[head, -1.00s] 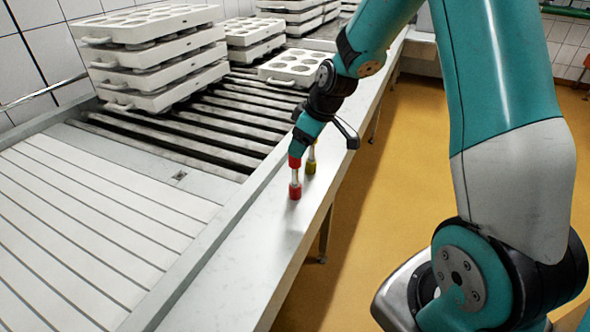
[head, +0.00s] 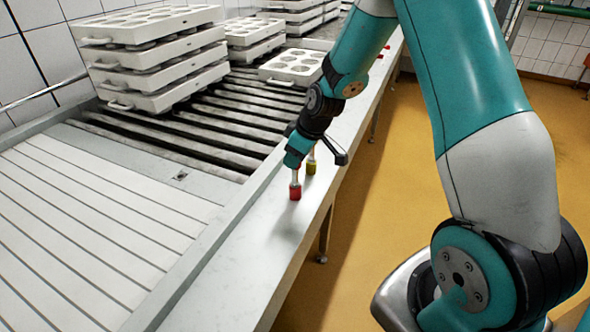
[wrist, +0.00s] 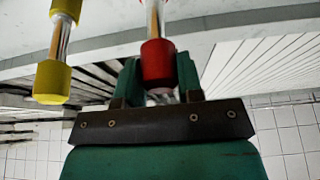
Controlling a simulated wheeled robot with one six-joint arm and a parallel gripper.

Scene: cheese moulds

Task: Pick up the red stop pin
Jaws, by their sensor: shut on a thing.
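The red stop pin stands upright on the pale ledge (head: 245,270), with its red foot (head: 295,193) and metal shaft visible in the head view. My gripper (head: 293,162) has come down over its upper end, which is hidden there. In the wrist view the pin's red end (wrist: 157,65) sits between the two green fingers of my gripper (wrist: 158,60), which are shut on it. The foot appears to rest on the ledge.
A yellow pin (head: 311,167) stands close behind the red one, and shows left of my gripper in the wrist view (wrist: 52,82). Stacked white moulds (head: 155,60) stand on the roller conveyor (head: 195,140) to the left. The ledge in front is clear.

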